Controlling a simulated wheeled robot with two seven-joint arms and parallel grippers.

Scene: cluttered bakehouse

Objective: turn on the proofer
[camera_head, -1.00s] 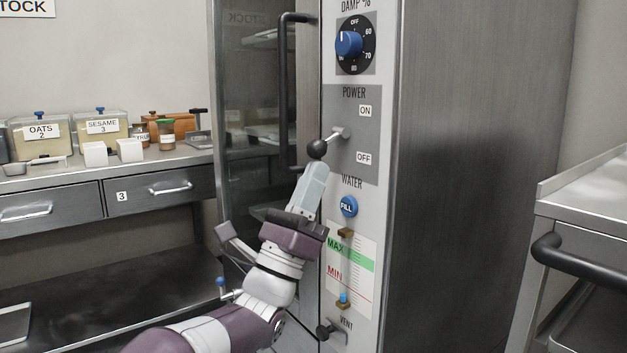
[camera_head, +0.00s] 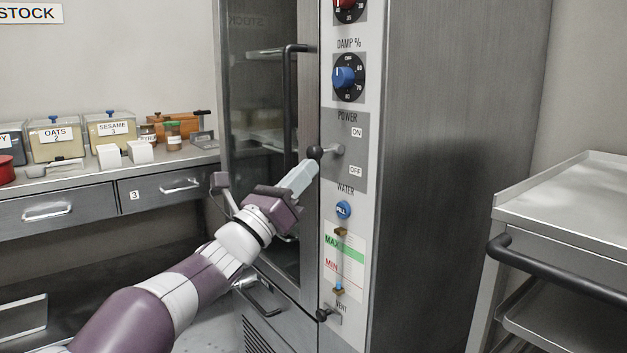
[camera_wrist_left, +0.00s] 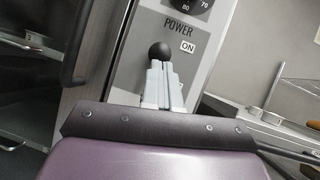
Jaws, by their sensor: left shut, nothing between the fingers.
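The proofer (camera_head: 430,150) is a tall steel cabinet with a light control panel on its front. Its POWER lever has a black ball knob (camera_head: 316,152) on a metal stem, which points out from the panel between the ON label (camera_head: 357,132) and the OFF label (camera_head: 355,171). My left gripper (camera_head: 311,167) is shut and empty, its fingertips right at the knob, just below and left of it. In the left wrist view the shut fingers (camera_wrist_left: 158,85) point at the knob (camera_wrist_left: 161,51); I cannot tell if they touch. My right gripper is out of view.
A blue damp dial (camera_head: 345,77) sits above the lever, a blue FILL button (camera_head: 343,209) below. The proofer's black door handle (camera_head: 289,130) is just left. A steel trolley (camera_head: 560,190) stands right; a counter with tubs (camera_head: 55,138) is left.

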